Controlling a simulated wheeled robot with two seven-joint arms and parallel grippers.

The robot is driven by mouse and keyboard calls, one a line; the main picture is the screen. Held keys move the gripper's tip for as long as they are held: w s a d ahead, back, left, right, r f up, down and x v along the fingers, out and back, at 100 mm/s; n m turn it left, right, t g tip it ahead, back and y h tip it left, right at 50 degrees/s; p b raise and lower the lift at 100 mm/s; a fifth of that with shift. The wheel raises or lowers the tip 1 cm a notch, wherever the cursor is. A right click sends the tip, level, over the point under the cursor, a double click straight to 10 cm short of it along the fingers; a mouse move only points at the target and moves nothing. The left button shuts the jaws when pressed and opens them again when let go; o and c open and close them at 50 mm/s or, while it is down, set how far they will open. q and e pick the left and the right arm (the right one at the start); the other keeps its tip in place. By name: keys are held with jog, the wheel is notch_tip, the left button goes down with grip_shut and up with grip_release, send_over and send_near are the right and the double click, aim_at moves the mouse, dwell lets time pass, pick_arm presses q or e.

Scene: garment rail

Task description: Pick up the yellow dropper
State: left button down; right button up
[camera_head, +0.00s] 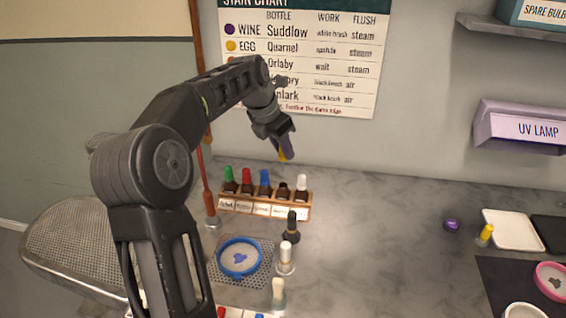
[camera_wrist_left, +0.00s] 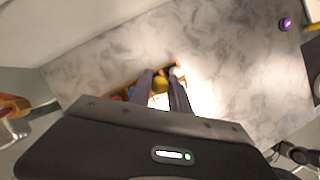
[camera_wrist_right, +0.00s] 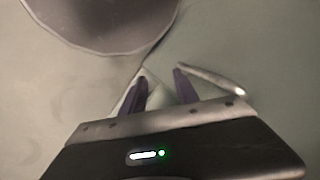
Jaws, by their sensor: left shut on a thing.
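The yellow dropper (camera_head: 283,155) is between the fingers of my left gripper (camera_head: 287,149), above the back of the counter. Only part of its yellow top shows; in the left wrist view the yellow (camera_wrist_left: 160,84) sits between the two fingers. My left gripper is shut on it. Below is a wooden rack (camera_head: 262,213) with green, red, blue and white topped bottles. One bottle (camera_head: 283,191) in the rack has no coloured top. My right gripper (camera_wrist_right: 160,88) shows only in its own wrist view, with its fingers apart and nothing seen between them.
In front of the rack stand a black-topped bottle (camera_head: 291,227), white-topped bottles (camera_head: 286,258) and a blue hoop (camera_head: 239,275) on a perforated plate. A yellow-topped item (camera_head: 486,233) and a white tray (camera_head: 514,246) are at right.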

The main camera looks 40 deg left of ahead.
pick_arm(q)
jog(key=shift+r, duration=0.35)
dwell(0.6)
